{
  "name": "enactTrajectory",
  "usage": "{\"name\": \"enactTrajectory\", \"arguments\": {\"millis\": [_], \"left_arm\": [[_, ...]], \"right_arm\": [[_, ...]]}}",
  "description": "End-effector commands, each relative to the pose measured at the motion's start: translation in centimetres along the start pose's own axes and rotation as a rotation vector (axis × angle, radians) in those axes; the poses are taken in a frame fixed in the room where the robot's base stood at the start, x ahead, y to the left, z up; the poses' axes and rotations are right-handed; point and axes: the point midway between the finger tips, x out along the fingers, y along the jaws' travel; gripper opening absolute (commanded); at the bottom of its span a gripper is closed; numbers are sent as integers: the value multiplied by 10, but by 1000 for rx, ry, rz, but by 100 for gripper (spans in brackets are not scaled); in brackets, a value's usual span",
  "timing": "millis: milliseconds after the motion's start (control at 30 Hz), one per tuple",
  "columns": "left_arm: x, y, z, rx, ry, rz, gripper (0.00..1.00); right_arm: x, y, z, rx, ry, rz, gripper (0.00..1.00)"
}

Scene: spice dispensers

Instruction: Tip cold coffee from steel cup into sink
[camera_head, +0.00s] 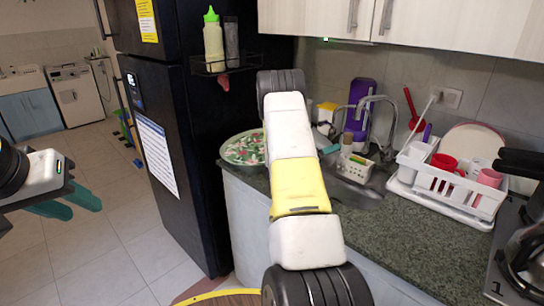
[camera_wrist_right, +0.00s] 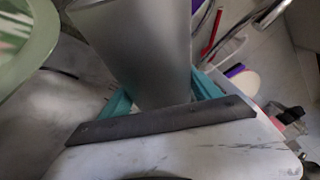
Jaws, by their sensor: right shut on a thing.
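The steel cup (camera_wrist_right: 145,45) is a plain grey cylinder in the right wrist view. My right gripper (camera_wrist_right: 163,95) is shut on it, with teal fingers on both sides of its lower part. The cup's mouth and any coffee inside cannot be seen. In the head view my right arm reaches over the counter, and a bit of teal finger (camera_head: 330,150) shows beside the sink (camera_head: 358,197). I cannot clearly make out the cup there. My left gripper (camera_head: 76,205) is open and empty at the left, over the floor, far from the sink.
A large patterned bowl (camera_head: 240,149) stands on the counter left of my right arm; its green rim (camera_wrist_right: 45,40) is close in the wrist view. The faucet (camera_head: 378,103) and a white caddy (camera_head: 352,168) are at the sink. A white dish rack (camera_head: 455,190) stands right. The front counter (camera_head: 425,238) is clear.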

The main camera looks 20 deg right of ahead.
Motion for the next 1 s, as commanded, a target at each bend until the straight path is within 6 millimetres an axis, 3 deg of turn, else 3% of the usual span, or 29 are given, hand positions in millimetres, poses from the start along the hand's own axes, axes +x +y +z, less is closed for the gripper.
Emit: {"name": "enactTrajectory", "arguments": {"millis": [1000], "left_arm": [[0, 0, 0, 0, 0, 0, 36]], "right_arm": [[1, -15, 8, -121, -36, -53, 15]]}}
